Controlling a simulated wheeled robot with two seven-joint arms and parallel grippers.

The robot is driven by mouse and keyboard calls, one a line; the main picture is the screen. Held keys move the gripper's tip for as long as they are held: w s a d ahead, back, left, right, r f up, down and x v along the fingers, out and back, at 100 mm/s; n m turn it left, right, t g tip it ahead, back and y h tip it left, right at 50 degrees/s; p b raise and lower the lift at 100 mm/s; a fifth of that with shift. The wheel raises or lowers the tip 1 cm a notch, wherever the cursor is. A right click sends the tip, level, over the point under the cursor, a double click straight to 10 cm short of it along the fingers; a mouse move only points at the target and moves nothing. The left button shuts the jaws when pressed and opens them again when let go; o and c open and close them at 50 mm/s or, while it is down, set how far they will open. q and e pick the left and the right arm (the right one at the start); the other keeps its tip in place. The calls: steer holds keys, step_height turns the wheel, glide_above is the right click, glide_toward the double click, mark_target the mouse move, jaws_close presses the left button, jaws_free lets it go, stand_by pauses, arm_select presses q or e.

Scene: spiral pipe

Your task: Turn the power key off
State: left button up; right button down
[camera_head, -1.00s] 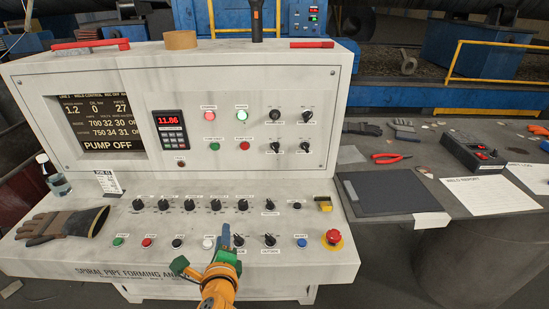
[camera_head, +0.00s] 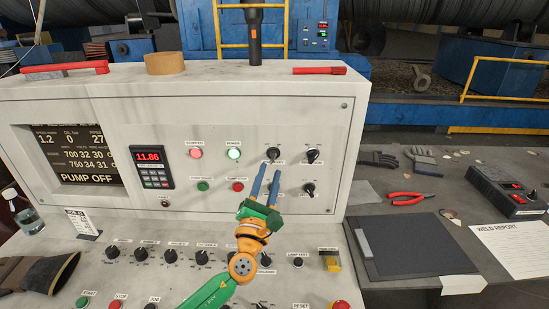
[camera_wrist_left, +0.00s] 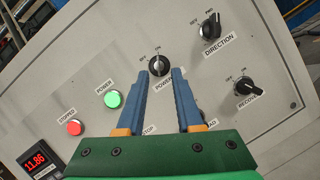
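The power key (camera_head: 272,154) is a black knob in the upper row of the white upright panel. In the left wrist view the power key (camera_wrist_left: 160,65) has OFF and ON marks above it; its exact setting is hard to read. My left gripper (camera_head: 268,172) is open, its two blue fingers pointing up at the panel just below the key. In the wrist view the left gripper (camera_wrist_left: 160,76) has its fingertips either side of the key's lower part, with an empty gap; contact cannot be told. My right gripper is not in view.
A lit green power lamp (camera_wrist_left: 113,98) and a red lamp (camera_wrist_left: 74,127) sit left of the key. The direction knob (camera_wrist_left: 210,30) and another knob (camera_wrist_left: 244,86) are on its right. Several knobs line the sloped desk below.

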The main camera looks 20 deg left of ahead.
mark_target(272, 162)
arm_select(q)
steer(key=x, duration=0.3)
steer(key=shift+r, duration=0.4)
steer(key=shift+w+f, duration=0.15)
steer(key=shift+w, duration=0.4)
steer(key=shift+s, duration=0.25)
jaws_close()
